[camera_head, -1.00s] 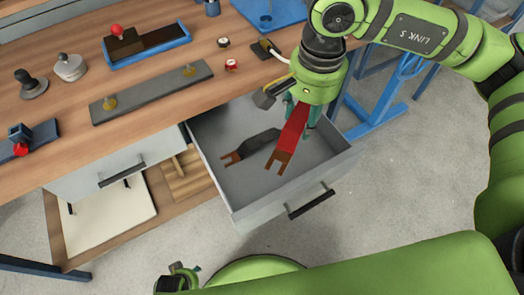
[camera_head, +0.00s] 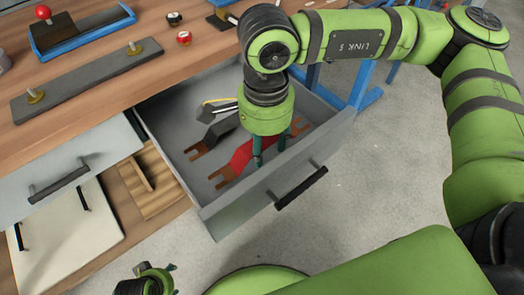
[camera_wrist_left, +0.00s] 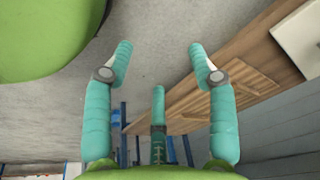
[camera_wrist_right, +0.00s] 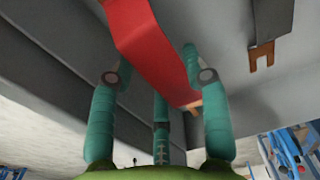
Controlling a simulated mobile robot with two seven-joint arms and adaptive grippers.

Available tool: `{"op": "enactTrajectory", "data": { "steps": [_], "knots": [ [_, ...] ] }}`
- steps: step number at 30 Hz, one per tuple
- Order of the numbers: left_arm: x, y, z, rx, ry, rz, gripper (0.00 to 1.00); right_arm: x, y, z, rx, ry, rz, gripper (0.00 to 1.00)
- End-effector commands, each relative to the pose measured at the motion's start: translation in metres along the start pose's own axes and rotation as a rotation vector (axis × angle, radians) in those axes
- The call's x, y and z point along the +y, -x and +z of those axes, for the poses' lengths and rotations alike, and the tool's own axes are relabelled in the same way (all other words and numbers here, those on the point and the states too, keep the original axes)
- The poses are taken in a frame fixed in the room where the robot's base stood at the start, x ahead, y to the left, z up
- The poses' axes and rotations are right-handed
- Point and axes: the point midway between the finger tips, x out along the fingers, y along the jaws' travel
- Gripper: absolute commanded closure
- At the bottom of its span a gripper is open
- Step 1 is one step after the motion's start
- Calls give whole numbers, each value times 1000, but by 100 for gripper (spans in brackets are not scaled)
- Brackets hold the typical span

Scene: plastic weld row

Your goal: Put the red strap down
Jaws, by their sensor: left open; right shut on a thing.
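The red strap (camera_head: 240,158) with copper forked ends is inside the open grey drawer (camera_head: 228,216), low near its floor. Whether it touches the floor is unclear. My right gripper (camera_head: 269,151) reaches down into the drawer and is shut on the strap's middle. In the right wrist view the strap (camera_wrist_right: 150,38) runs between the fingers (camera_wrist_right: 157,58); part is hidden by them. A dark grey strap (camera_head: 216,133) lies beside it, to the left. My left gripper (camera_head: 156,268) is low at the picture's bottom left, open and empty; its fingers (camera_wrist_left: 160,47) stand wide apart.
The wooden bench (camera_head: 105,88) holds a grey bar (camera_head: 85,80), a blue tray (camera_head: 80,36) and small round parts. Closed drawer fronts (camera_head: 70,160) stand left. Floor to the right is open.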

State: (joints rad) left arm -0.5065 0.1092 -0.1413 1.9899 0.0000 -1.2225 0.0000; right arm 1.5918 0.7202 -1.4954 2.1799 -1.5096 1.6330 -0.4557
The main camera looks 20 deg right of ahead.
Motion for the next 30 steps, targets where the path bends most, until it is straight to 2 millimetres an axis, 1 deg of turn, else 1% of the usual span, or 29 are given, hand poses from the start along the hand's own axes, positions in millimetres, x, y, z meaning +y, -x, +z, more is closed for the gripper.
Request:
{"op": "enactTrajectory", "data": {
  "steps": [9, 17, 26, 27, 28, 30],
  "knots": [
    [-1, 12, -6, 11, 1, -2, 43, 1, -37, 0, -1, 2, 2, 87],
    [-1, 13, -6, 10, 2, -2, 43, 0, -38, 0, -1, 2, 0, 87],
    [-1, 20, -10, 19, 2, -2, 43, 0, -40, 0, 0, 2, 0, 87],
    [-1, 23, -11, 21, 2, -2, 43, 0, -40, 0, 0, 2, 0, 41],
    [-1, 24, -11, 21, 2, -2, 43, 0, -40, 0, 0, 2, 0, 29],
    [-1, 24, -12, 22, 2, -2, 43, 0, -40, 0, 0, 2, 1, 29]
  ]
}}
